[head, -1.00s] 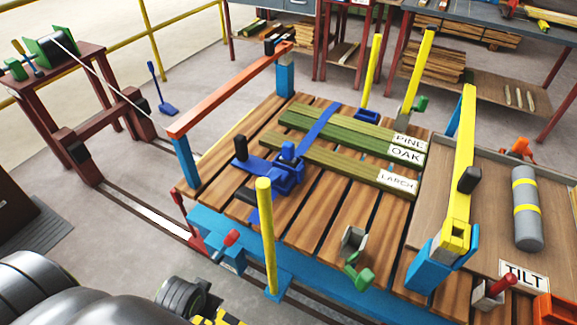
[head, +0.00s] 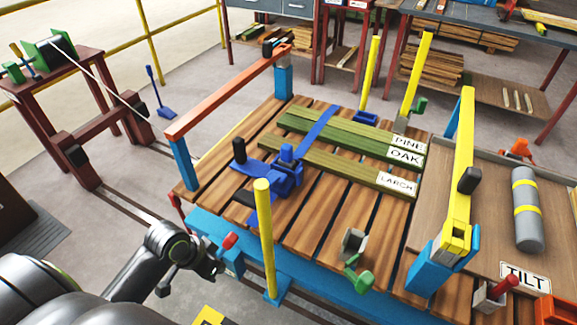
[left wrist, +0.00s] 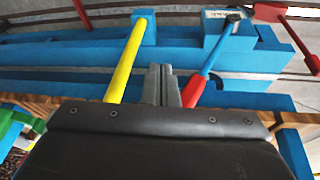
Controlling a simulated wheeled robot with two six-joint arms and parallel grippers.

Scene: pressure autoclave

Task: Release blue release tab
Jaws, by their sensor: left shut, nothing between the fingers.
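A blue strap with a blue buckle (head: 287,172) lies across the green boards on the slatted deck. The buckle has raised blue parts; I cannot tell which one is the release tab. My left gripper (head: 218,272) is at the near side of the blue cart frame, low and to the left of the yellow post, well apart from the buckle. In the left wrist view its fingers (left wrist: 162,86) are shut and empty, beside a blue lever with a red grip (left wrist: 194,92). The buckle is not seen in that view. My right gripper is not in view.
A yellow post (head: 265,238) stands close to the right of my left gripper. The red-gripped lever (head: 229,241) sits just above it on the blue frame (head: 335,283). An orange rail (head: 225,93) bounds the deck's left end. A green-handled clamp (head: 356,275) is farther right.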

